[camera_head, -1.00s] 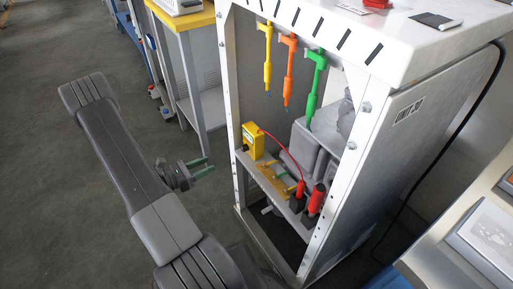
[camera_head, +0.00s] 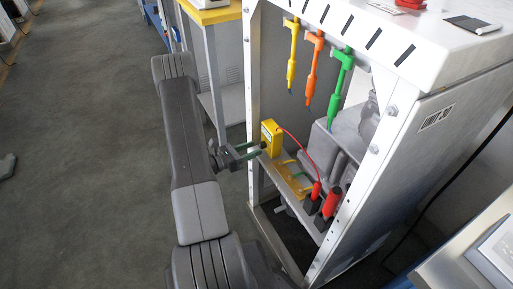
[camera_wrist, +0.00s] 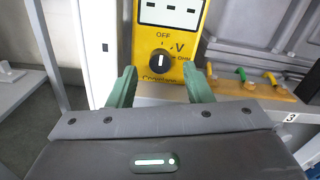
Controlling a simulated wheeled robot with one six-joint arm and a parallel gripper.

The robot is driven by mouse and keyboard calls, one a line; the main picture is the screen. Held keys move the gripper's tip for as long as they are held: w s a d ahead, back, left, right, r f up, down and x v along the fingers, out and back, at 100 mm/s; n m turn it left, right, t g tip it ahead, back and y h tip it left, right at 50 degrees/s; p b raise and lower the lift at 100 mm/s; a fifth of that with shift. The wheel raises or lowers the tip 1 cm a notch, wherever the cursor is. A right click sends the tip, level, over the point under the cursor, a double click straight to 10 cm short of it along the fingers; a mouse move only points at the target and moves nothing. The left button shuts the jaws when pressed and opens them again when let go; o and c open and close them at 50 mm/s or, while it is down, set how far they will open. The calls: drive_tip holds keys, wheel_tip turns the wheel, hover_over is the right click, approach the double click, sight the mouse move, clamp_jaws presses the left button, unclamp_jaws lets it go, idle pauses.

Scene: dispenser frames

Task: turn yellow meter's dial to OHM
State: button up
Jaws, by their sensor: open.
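The yellow meter (camera_head: 271,137) stands on a shelf in the open cabinet, at its left side. In the wrist view the meter (camera_wrist: 196,42) fills the top middle, with a display above a black round dial (camera_wrist: 160,62). The dial's white mark looks upright, toward the OFF label; V is at upper right and an OHM label is at right, partly hidden. My gripper (camera_wrist: 160,85) is open, its green fingers spread either side below the dial, with nothing between them. In the head view my gripper (camera_head: 254,154) is just left of the meter.
The cabinet's left post (camera_head: 251,80) is close to my gripper. Yellow, orange and green probes (camera_head: 341,88) hang above the shelf. A red lead runs from the meter to a red plug (camera_head: 316,190). Open floor (camera_head: 80,150) lies to the left.

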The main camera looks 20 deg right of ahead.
sight(262, 145)
drive_tip(key=shift+w+d, duration=0.15)
drive_tip(key=shift+d, duration=1.1)
drive_tip(key=c, duration=1)
